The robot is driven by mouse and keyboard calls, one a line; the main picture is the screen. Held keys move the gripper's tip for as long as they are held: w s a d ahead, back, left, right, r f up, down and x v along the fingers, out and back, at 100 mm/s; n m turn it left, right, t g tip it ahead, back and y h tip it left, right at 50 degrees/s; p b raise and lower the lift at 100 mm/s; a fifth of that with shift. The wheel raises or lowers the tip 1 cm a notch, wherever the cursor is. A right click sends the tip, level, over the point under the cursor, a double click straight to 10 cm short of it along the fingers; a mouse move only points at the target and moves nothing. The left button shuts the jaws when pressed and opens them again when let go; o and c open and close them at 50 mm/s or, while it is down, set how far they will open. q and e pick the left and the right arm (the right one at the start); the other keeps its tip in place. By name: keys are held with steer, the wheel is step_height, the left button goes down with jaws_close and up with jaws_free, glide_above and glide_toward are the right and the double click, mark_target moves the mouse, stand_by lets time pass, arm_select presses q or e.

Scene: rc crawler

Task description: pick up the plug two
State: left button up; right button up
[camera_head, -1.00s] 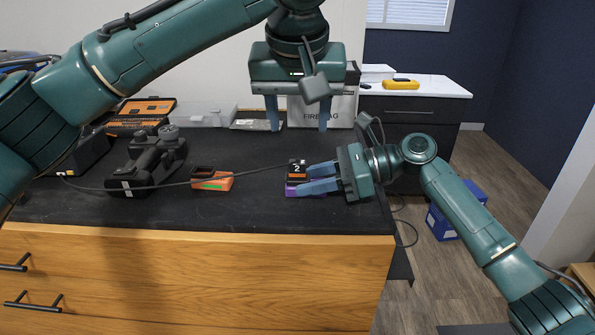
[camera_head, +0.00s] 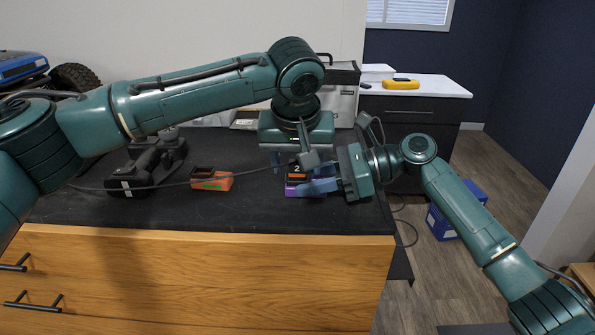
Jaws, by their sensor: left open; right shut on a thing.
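Plug two (camera_head: 295,175), a small black and orange block with a white "2", stands on a purple block (camera_head: 292,190) at the right end of the black worktop. A thin cable runs to it from the left. My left gripper (camera_head: 300,162) points down around the plug's top, open. Its wrist camera hides part of the plug, and I cannot tell if the fingers touch it. My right gripper (camera_head: 318,180) comes in from the right and is shut on the purple block, with its fingers low beside the plug.
An orange block with a dark top (camera_head: 211,179) stands to the left on the worktop (camera_head: 240,215). A black device (camera_head: 145,172) is farther left. A blue vehicle with a black tyre (camera_head: 25,65) shows at the far left. The front of the worktop is clear.

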mark_target(297, 163)
arm_select(q)
steer(key=shift+c, duration=0.3)
steer(key=c, duration=1)
step_height(297, 163, up, 10)
steer(key=shift+r, duration=0.1)
arm_select(e)
steer(key=o, duration=0.8)
steer(key=shift+o, duration=0.2)
